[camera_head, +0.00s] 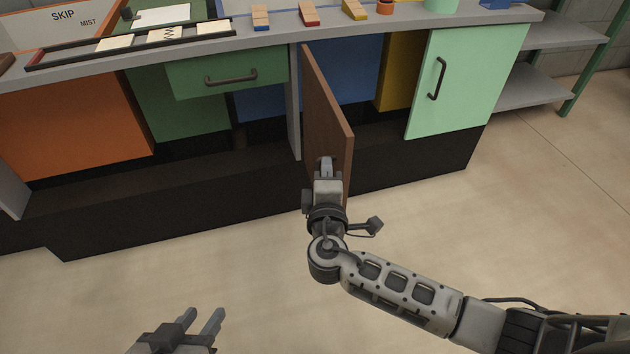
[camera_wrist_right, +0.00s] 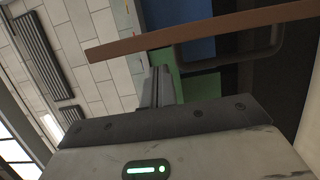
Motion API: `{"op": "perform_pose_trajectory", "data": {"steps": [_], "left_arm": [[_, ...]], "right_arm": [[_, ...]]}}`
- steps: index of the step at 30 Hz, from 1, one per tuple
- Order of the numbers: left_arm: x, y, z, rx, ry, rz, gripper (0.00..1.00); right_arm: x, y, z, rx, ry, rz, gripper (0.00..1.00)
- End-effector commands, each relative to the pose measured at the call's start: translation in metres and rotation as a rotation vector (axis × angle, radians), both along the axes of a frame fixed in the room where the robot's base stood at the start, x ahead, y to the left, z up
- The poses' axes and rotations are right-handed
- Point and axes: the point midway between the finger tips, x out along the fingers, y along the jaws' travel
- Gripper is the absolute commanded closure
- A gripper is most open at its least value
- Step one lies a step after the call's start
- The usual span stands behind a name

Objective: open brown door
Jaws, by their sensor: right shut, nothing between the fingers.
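The brown door (camera_head: 326,105) stands open, swung well out from the counter front. I see it at a steep angle in the head view, and its edge (camera_wrist_right: 200,31) crosses the right wrist view. My right gripper (camera_head: 326,160) is shut and empty, in front of the door's left face near its lower free edge. Its fingers also show in the right wrist view (camera_wrist_right: 158,84). A dark loop handle (camera_wrist_right: 281,39) lies beside them against the door; whether they touch it I cannot tell. My left gripper (camera_head: 208,317) is open and empty, low over the floor.
A green drawer (camera_head: 228,77) with a dark handle is left of the brown door. A mint door (camera_head: 465,82) is right, an orange panel (camera_head: 75,125) far left. Blocks and a tray lie on the counter (camera_head: 285,24). The floor in front is clear.

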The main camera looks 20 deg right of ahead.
Motion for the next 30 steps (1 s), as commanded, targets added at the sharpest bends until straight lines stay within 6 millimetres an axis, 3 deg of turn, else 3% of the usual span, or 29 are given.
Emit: {"op": "perform_pose_trajectory", "data": {"steps": [6,17,27,30], "left_arm": [[0.002,0.001,0.006,0.001,-0.016,0.002,0.64],[0.000,0.003,0.005,0.007,-0.014,0.000,0.64],[-0.002,0.002,-0.002,0.005,0.000,-0.002,0.64],[-0.002,0.002,-0.005,0.006,0.007,-0.004,0.64]], "right_arm": [[-0.001,-0.015,0.001,0.002,-0.001,0.002,1.00],[-0.001,-0.017,0.001,0.003,-0.001,0.001,1.00],[-0.001,-0.080,-0.001,0.001,0.000,-0.002,1.00],[0.000,-0.090,0.000,0.002,-0.001,0.000,1.00]]}}
